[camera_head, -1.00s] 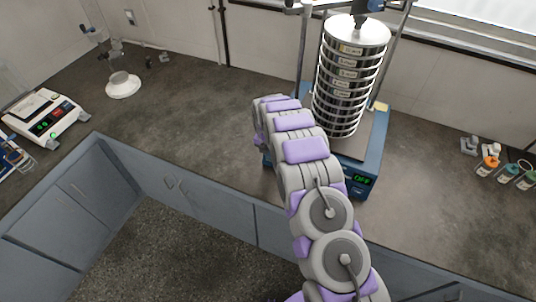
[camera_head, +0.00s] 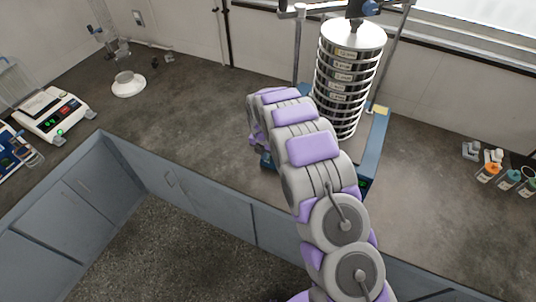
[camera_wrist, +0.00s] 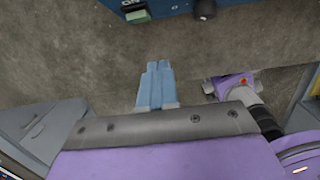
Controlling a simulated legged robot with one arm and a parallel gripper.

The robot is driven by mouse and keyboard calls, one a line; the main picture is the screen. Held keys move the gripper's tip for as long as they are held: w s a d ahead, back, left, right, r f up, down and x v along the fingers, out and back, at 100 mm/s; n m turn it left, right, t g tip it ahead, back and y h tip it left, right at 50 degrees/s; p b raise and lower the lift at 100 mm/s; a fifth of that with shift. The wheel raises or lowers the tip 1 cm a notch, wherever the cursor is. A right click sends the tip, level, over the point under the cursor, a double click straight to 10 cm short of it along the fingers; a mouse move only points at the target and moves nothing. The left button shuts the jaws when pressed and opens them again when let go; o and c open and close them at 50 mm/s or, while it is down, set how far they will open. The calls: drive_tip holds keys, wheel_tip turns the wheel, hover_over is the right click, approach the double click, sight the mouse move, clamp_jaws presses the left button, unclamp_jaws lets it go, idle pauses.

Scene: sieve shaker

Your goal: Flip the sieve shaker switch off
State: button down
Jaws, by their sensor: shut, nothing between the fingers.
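The sieve shaker has a blue base (camera_head: 376,150) under a stack of metal sieves (camera_head: 346,85) on the counter. My arm hides most of its front; only part of a green display shows at its right. In the wrist view the blue base (camera_wrist: 175,12) runs along the top edge. A small dark block with a green face (camera_wrist: 136,14) sticks out from it; I cannot tell for sure that it is the switch. A dark round knob (camera_wrist: 204,9) is to its right. My gripper (camera_wrist: 158,66) is shut and empty, pointing at the base, apart from the block.
A white balance (camera_head: 53,115) stands on the counter at left, with a white funnel-like piece (camera_head: 128,84) behind it. Small bottles with coloured caps (camera_head: 510,178) stand at right. The counter (camera_head: 200,120) left of the shaker is clear.

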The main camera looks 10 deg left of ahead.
drive_tip(key=s+a+r, duration=0.2)
drive_tip(key=a+r, duration=0.2)
drive_tip(key=r, duration=0.1)
drive_tip(key=s+d+r+m+g+b, duration=0.1)
drive_tip(key=s+d+r+m+b, duration=0.2)
drive_tip(key=s+d+r+m, duration=1.05)
drive_tip(key=s+d+r+m+b, duration=0.1)
drive_tip(key=s+d+m, duration=0.3)
drive_tip(key=s, duration=0.6)
drive_tip(key=s+d+r+m+g+b, duration=0.1)
drive_tip(key=s+d+m, duration=0.2)
drive_tip(key=s+m, duration=0.5)
drive_tip(key=s+d+r+m+g+b, duration=0.1)
drive_tip(key=s+d+m, duration=0.3)
drive_tip(key=s, duration=0.8)
drive_tip(key=shift+s+d+m, duration=0.35)
drive_tip(key=shift+s+m, duration=0.05)
drive_tip(key=shift+m, duration=0.75)
